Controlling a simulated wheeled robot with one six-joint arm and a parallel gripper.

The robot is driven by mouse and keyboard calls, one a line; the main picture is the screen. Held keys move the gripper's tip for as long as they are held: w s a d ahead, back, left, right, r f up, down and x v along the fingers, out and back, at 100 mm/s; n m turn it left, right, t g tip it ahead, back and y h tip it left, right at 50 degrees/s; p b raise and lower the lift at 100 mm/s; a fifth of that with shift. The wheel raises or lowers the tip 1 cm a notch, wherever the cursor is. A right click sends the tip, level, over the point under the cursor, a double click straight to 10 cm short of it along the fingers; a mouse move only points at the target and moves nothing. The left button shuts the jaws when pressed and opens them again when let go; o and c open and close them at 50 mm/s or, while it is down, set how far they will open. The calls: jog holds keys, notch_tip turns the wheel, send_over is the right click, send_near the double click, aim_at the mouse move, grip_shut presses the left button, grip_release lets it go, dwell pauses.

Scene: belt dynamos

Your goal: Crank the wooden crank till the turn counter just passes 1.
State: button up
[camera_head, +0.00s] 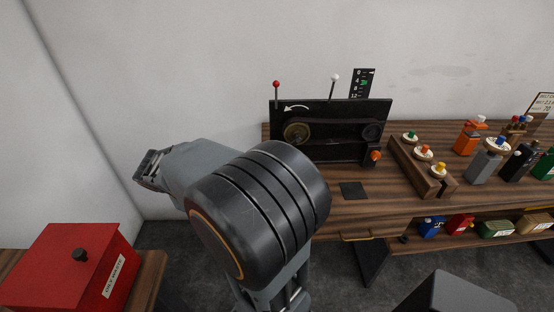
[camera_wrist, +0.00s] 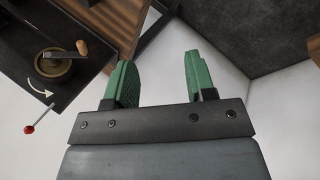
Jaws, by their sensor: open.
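The wooden crank (camera_wrist: 82,47) shows in the wrist view as a small tan handle at the end of an arm on a round brass-coloured pulley (camera_wrist: 53,66). The pulley also shows in the head view (camera_head: 297,133), on the left of the black belt dynamo panel (camera_head: 335,115), under a white curved arrow. My gripper (camera_wrist: 158,62) is open and empty, its green fingers apart and clear of the crank. In the head view my gripper (camera_head: 150,168) is left of the panel. A black scale (camera_head: 363,83) marked 0, 4, 8, 12 stands above the panel, with a green mark near its upper part.
A red-knobbed rod (camera_head: 276,85) and a white-knobbed rod (camera_head: 335,78) rise above the panel. An orange knob (camera_head: 376,155) is at its lower right. A wooden block with coloured knobs (camera_head: 424,165) stands to the right. A red box (camera_head: 72,265) is at lower left.

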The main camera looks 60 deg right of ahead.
jog(key=w+d+f+m+g+h+p, duration=0.1)
jog(key=w+d+f+m+g+h, duration=0.2)
jog(key=d, duration=0.6)
jog(key=w+d+m+g+h, duration=0.1)
jog(key=d+g+h, duration=0.25)
jog(key=d, duration=0.55)
jog(key=shift+h, duration=0.35)
jog(key=p+x, duration=0.2)
jog(key=x, duration=0.5)
jog(key=p+x, duration=0.2)
jog(key=x, duration=0.5)
jog(key=shift+w+f, duration=0.1)
jog(key=shift+f, duration=0.15)
grip_shut()
